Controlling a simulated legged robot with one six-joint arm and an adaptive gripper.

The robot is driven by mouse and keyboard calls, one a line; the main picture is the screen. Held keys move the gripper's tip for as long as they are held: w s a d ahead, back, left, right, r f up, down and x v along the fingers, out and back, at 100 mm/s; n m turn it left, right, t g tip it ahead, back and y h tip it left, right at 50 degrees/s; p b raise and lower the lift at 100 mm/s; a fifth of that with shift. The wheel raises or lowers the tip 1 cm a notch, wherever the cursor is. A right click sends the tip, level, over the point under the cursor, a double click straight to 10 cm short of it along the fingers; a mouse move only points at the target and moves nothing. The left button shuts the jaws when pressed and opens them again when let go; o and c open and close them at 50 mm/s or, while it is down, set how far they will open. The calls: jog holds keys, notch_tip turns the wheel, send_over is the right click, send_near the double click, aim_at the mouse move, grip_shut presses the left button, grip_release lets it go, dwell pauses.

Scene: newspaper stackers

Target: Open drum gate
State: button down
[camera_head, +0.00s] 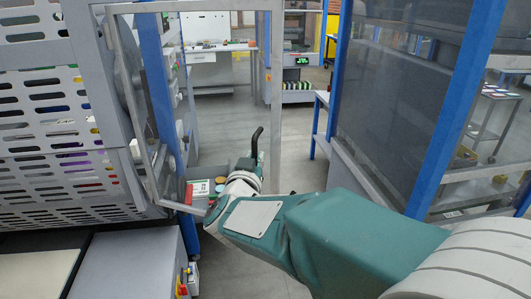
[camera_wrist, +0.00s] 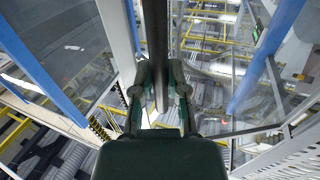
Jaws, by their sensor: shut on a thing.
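The drum gate (camera_head: 275,75) is a thin grey frame in the head view, beside the slotted grey drum housing. My gripper (camera_head: 250,164) is at this handle, with my arm reaching in from the lower right. In the wrist view my gripper (camera_wrist: 160,78) has its two fingers closed around a dark upright bar (camera_wrist: 155,35), which looks like the same handle.
The slotted drum housing (camera_head: 45,115) fills the left. A blue-framed clear guard (camera_head: 400,75) stands to the right, close to my arm. A small control box with coloured buttons (camera_head: 203,187) is just left of my gripper. Open grey floor (camera_head: 222,130) lies beyond.

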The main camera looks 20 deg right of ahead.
jog(key=shift+s+a+r, duration=0.15)
jog(key=shift+s+a, duration=0.75)
jog(key=shift+a, duration=0.2)
jog(key=c, duration=0.8)
grip_release()
jog(key=shift+o, duration=0.8)
jog(key=shift+a, duration=0.15)
jog(key=v, duration=1.2)
jog(key=shift+w+a, duration=0.1)
